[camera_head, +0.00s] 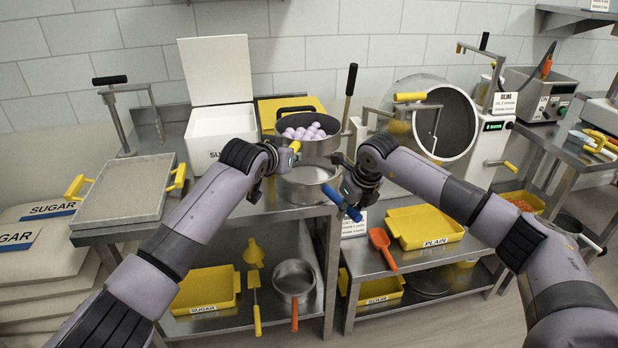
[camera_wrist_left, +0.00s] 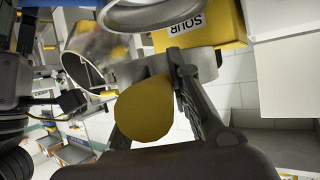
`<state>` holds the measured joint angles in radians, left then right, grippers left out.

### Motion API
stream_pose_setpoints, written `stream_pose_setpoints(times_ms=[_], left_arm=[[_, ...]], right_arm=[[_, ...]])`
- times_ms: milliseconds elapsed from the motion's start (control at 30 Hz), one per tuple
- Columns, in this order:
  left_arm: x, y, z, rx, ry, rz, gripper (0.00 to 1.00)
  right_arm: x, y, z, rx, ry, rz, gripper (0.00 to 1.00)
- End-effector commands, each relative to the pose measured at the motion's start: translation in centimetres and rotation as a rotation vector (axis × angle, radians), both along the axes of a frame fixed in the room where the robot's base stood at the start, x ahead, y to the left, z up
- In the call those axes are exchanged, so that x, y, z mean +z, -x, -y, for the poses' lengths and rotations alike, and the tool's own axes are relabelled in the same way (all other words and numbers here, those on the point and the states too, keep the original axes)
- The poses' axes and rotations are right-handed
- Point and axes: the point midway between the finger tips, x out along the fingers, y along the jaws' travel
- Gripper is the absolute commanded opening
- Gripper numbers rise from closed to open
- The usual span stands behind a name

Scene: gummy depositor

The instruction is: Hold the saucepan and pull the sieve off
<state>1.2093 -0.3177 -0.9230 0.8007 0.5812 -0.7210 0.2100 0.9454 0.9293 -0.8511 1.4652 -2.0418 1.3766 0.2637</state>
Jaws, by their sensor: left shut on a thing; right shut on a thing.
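A shiny round steel vessel (camera_head: 308,187) sits at the table's front edge, between my grippers. It looks like the saucepan; I cannot clearly tell a separate sieve in it. A dark-rimmed pan with lilac balls (camera_head: 306,132) stands behind it. My left gripper (camera_head: 286,153) is shut on a yellow handle (camera_head: 294,146). The left wrist view shows this handle (camera_wrist_left: 145,108) in front of a round metal wall (camera_wrist_left: 207,64). My right gripper (camera_head: 349,199) is shut on a blue handle (camera_head: 341,203) at the vessel's right. The fingers partly hide where both handles join.
A white open-lidded box (camera_head: 217,126) stands left of the pan. A tilted steel drum (camera_head: 446,120) is at right. A yellow tray (camera_head: 425,226) and red scoop (camera_head: 381,246) lie on the right table. Another saucepan (camera_head: 293,278) is on the lower shelf.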

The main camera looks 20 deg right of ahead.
Motion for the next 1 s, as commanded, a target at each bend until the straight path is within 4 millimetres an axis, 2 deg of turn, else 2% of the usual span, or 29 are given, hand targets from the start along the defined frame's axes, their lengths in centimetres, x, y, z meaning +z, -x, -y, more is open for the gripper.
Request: stream_pose_setpoints(times_ms=[400, 433, 767, 1000], left_arm=[[0.10, 0.00, 0.04, -0.001, 0.002, 0.002, 0.00], [0.10, 0.00, 0.04, -0.001, 0.002, 0.002, 0.00], [0.10, -0.01, 0.03, 0.000, 0.002, 0.002, 0.00], [0.10, -0.01, 0.03, 0.000, 0.002, 0.002, 0.00]], right_arm=[[-0.07, 0.03, -0.04, 0.001, 0.000, -0.001, 0.00], [-0.06, 0.03, -0.04, 0.001, 0.000, -0.001, 0.20], [-0.03, 0.01, -0.02, 0.000, 0.000, -0.001, 0.42], [0.00, 0.01, -0.01, 0.000, 0.000, 0.000, 0.42]])
